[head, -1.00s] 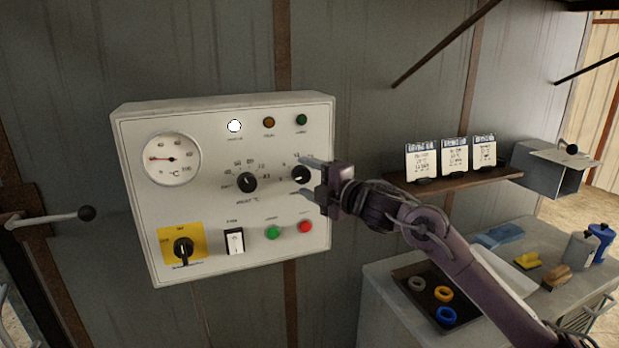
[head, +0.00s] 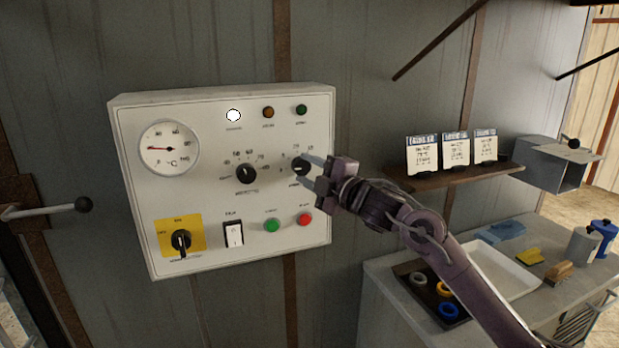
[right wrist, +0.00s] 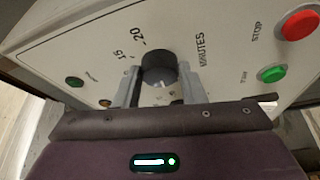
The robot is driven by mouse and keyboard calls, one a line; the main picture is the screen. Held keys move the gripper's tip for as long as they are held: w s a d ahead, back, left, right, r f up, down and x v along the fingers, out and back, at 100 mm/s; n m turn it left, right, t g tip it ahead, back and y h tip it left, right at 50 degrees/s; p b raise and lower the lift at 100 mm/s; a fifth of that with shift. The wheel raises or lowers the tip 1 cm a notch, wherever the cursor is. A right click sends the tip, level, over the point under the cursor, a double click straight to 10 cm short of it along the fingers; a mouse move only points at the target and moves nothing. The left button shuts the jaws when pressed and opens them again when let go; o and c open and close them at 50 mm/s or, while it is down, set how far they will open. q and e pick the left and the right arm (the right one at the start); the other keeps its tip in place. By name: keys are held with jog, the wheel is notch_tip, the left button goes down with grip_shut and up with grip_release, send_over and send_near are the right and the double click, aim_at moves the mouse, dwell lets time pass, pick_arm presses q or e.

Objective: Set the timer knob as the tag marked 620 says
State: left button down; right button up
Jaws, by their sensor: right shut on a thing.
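The timer knob (head: 301,167) is a black knob at the right of the white control panel (head: 205,205). In the right wrist view the knob (right wrist: 158,68) sits by a printed scale with 15 and 20 and the word MINUTES. My right gripper (head: 309,169) is at this knob, its two grey fingers on either side; the fingers (right wrist: 158,88) are shut on it in the right wrist view. Several white tags (head: 455,150) stand on the shelf; their writing is too small to read surely, so I cannot tell which is 620. My left gripper is not in view.
The panel also has a temperature dial knob (head: 246,173), a gauge (head: 169,148), a yellow-backed rotary switch (head: 181,241), a rocker switch (head: 233,234), a green button (head: 272,225) and a red button (head: 305,219). A bench with a tray of rings (head: 406,268) stands at right.

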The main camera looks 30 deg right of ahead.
jog(key=m+b, duration=0.1)
jog(key=m+t+b, duration=0.1)
jog(key=m, duration=0.1)
jog(key=shift+a+f+m, duration=0.1)
jog(key=shift+f+m, duration=0.2)
jog(key=shift+m+t+h+b, duration=0.65)
jog(key=shift+m+h, duration=0.15)
jog(key=shift+m, duration=1)
jog(key=o, duration=1)
jog(key=shift+s, duration=0.1)
